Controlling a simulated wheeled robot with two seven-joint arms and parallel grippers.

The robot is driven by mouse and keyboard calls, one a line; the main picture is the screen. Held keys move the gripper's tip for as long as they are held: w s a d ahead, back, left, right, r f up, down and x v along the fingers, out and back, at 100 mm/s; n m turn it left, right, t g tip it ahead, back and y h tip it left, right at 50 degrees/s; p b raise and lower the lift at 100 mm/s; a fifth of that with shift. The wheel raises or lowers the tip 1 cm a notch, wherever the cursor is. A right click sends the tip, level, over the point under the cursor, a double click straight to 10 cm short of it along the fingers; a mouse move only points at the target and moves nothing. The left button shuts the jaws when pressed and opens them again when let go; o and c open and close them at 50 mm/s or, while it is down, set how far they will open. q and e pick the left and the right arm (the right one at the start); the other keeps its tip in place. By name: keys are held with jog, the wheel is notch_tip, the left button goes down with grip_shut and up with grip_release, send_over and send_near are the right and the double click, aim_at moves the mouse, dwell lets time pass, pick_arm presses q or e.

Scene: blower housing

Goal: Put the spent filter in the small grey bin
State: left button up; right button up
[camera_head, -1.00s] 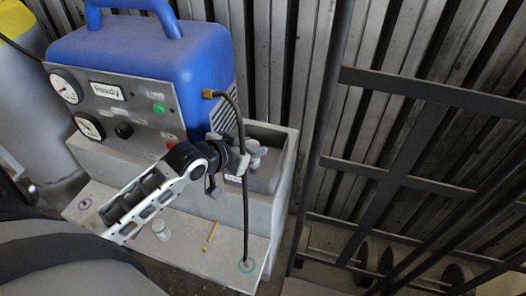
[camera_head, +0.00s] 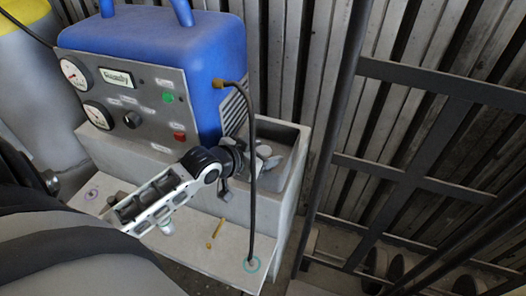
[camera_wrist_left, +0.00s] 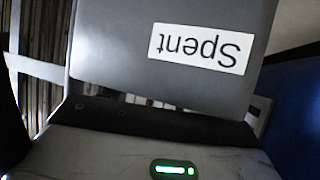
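The small grey bin (camera_head: 297,178) stands open-topped at the right side of the blue blower. My right gripper is not in view.
The blue blower (camera_head: 150,45) has a grey panel with gauges and buttons. A black cable (camera_head: 253,190) hangs from it in front of the bin to the grey ledge (camera_head: 215,262). A yellowish stick (camera_head: 215,232) lies there. A dark metal frame (camera_head: 400,175) stands to the right.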

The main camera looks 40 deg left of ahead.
pick_arm(q)
jog(key=shift+r, duration=0.15)
jog(key=shift+s+r, duration=0.2)
jog(key=shift+s, duration=0.05)
jog(key=v, duration=1.1)
jog(key=s+d+f+g, duration=0.1)
jog(key=s+d+f, duration=0.2)
jog(key=d+f, duration=0.4)
jog(key=s+d+f, duration=0.3)
jog(key=d+f, duration=0.5)
jog(key=f, duration=0.2)
jog(key=shift+s+d+m+g+h, duration=0.25)
jog(key=shift+d+m+g+h, duration=0.1)
jog(key=shift+m+g+h, duration=0.05)
jog(key=shift+r, duration=0.1)
